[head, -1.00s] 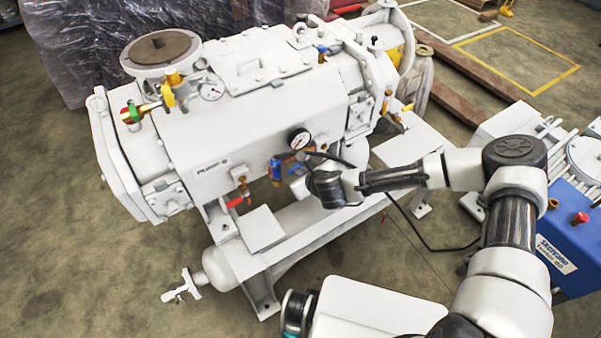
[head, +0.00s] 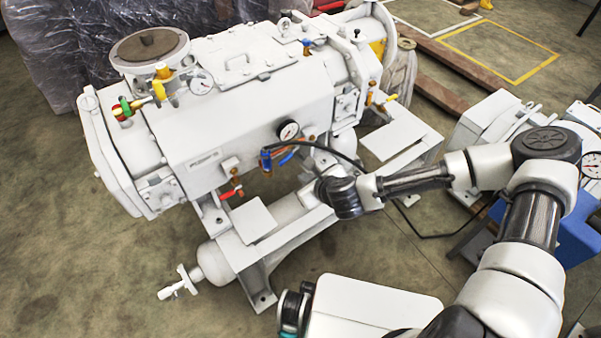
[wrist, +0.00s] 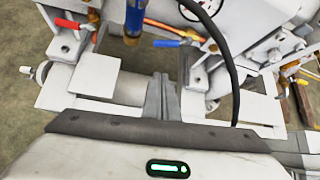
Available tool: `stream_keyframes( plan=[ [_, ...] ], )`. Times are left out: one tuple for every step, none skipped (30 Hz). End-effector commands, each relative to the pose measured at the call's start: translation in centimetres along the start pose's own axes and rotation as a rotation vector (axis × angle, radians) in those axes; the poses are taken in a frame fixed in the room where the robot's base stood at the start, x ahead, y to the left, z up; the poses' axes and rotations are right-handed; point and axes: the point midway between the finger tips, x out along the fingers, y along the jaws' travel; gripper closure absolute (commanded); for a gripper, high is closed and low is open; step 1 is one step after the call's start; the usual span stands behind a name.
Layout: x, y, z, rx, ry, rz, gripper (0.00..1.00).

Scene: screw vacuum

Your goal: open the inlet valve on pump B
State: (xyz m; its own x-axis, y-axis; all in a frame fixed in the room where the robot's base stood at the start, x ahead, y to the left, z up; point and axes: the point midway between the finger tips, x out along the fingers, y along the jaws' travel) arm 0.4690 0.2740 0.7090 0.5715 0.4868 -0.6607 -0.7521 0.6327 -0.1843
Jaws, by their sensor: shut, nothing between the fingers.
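A large white pump (head: 245,125) fills the middle of the head view; its label is too blurred to read. A red lever (head: 232,193) sits on a brass valve low on its front and also shows in the wrist view (wrist: 75,24). A blue lever (head: 288,157) is to its right, also in the wrist view (wrist: 167,43), beside a blue cylinder (wrist: 134,15). I cannot tell which is the inlet valve. My gripper (wrist: 162,80) is shut and empty, below the blue lever in the picture, apparently apart from it.
A pressure gauge (head: 289,130) is on the pump's front. A black hose (wrist: 228,65) curves down right of my gripper. The white base frame (head: 290,232) and a tank (head: 218,264) lie below. A blue machine (head: 573,235) stands at right. Floor is clear at lower left.

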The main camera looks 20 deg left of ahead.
Motion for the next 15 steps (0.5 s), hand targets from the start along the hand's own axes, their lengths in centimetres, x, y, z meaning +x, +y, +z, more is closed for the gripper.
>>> stream_keyframes(
  plan=[
    [-0.7, 0.0, 0.1, 0.000, 0.000, -0.001, 1.00],
    [-0.9, 0.1, 0.0, 0.000, 0.000, -0.001, 1.00],
    [-1.2, 0.1, 0.0, 0.000, 0.000, 0.000, 0.97],
    [-1.3, 0.2, -0.1, 0.001, 0.002, 0.001, 0.92],
    [-1.4, 0.3, -0.3, 0.003, 0.008, 0.006, 0.86],
    [-1.4, 0.5, -0.8, 0.009, 0.023, 0.022, 0.80],
    [-1.3, 0.9, -1.5, 0.018, 0.043, 0.041, 0.75],
    [-1.2, 1.3, -2.5, 0.031, 0.069, 0.068, 0.70],
    [-1.1, 2.2, -4.0, 0.055, 0.112, 0.117, 0.68],
    [-1.1, 3.0, -5.3, 0.084, 0.151, 0.162, 0.68],
    [-1.1, 3.9, -6.7, 0.119, 0.190, 0.213, 0.68],
    [-1.3, 5.2, -8.3, 0.180, 0.240, 0.290, 0.68],
    [-1.6, 6.2, -9.3, 0.238, 0.272, 0.349, 0.68],
    [-1.9, 7.1, -10.1, 0.302, 0.296, 0.407, 0.68],
    [-2.3, 8.1, -10.6, 0.399, 0.315, 0.481, 0.68]
  ],
)
